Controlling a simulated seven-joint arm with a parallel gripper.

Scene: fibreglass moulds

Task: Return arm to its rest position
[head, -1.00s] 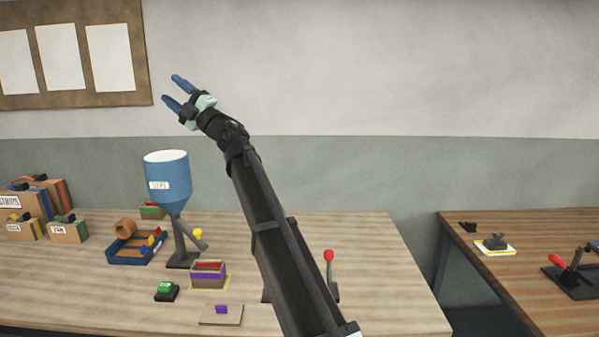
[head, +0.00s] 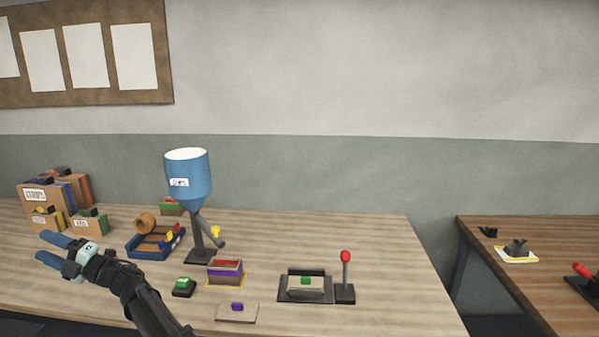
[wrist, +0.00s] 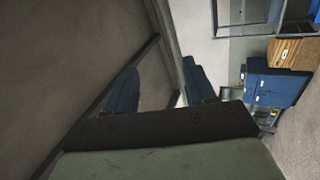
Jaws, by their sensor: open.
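My gripper (head: 44,248) is at the lower left of the head view, in front of the left part of the workbench (head: 395,275). Its two blue fingers are spread apart, with nothing between them, and point left. The arm runs from the bottom edge up and left to it. In the wrist view the blue fingers (wrist: 163,85) stand apart, with floor and distant furniture beyond them and no object between.
Labelled boxes (head: 45,195), a blue tray (head: 148,250), a blue hopper (head: 188,178), a striped box (head: 225,272), a green button (head: 183,287) and a red-knobbed lever (head: 345,270) stand on the bench. A second table (head: 540,275) is at right.

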